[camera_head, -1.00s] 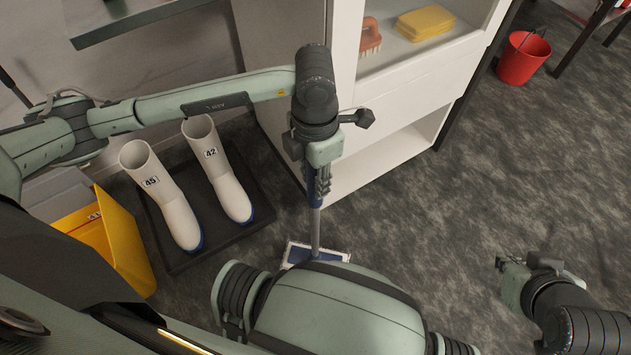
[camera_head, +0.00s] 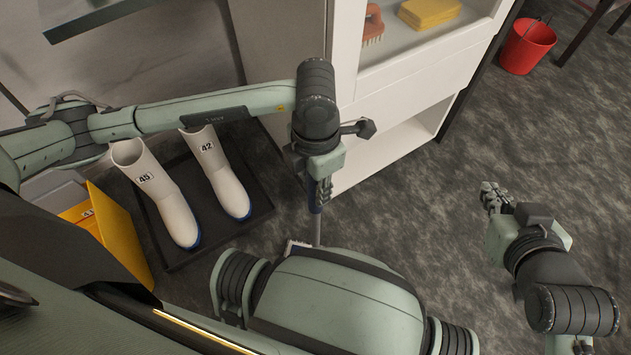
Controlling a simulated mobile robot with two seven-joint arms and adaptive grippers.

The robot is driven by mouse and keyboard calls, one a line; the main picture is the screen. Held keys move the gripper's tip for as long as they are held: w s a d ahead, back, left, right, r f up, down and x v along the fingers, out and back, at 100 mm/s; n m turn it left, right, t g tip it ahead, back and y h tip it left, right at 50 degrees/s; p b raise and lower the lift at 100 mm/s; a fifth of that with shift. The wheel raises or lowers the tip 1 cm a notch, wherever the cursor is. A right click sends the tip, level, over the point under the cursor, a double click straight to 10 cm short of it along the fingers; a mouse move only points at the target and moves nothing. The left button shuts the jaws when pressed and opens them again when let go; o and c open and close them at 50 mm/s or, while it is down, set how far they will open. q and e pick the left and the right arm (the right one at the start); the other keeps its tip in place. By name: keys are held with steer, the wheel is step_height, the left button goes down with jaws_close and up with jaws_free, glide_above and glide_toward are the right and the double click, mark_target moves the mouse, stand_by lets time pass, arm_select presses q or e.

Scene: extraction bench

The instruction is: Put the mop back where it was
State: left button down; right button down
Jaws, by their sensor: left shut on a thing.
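The mop stands roughly upright, with a grey pole (camera_head: 318,230) and a blue section near my grip. Only a corner of its white-and-blue head (camera_head: 298,247) shows near the floor; my own body hides the rest. My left gripper (camera_head: 320,188) is shut on the mop's handle, in front of the white cabinet. My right gripper (camera_head: 493,198) is over the bare floor at the right, away from the mop and holding nothing that I can see. Its finger opening is too small to judge.
White boots (camera_head: 172,200) marked 45 and 42 stand on a dark tray (camera_head: 262,205) left of the mop. The white cabinet (camera_head: 410,85) holds a brush and a yellow sponge. A red bucket (camera_head: 528,47) stands far right; floor between is clear.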

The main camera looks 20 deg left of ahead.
steer(key=shift+w+a+r, duration=0.1)
steer(key=shift+a, duration=0.05)
arm_select(q)
steer(key=c, duration=1.2)
jaws_free()
steer(key=shift+f, duration=0.1)
arm_select(e)
steer(key=shift+w+a+r, duration=0.2)
steer(key=shift+a+r, duration=0.1)
steer(key=shift+s+d, duration=0.1)
arm_select(q)
steer(key=shift+r, duration=0.3)
step_height(320, 180, up, 10)
steer(key=shift+r+p, duration=0.15)
steer(key=shift+p, duration=0.5)
steer(key=shift+r, duration=0.7)
arm_select(e)
steer(key=s+d+f+g+h, duration=0.2)
steer(key=s+d+f+g, duration=0.1)
steer(key=s+d+f, duration=0.1)
steer(key=shift+s+d+f+m, duration=0.4)
steer(key=shift+s+d, duration=0.15)
steer(key=shift+d, duration=0.2)
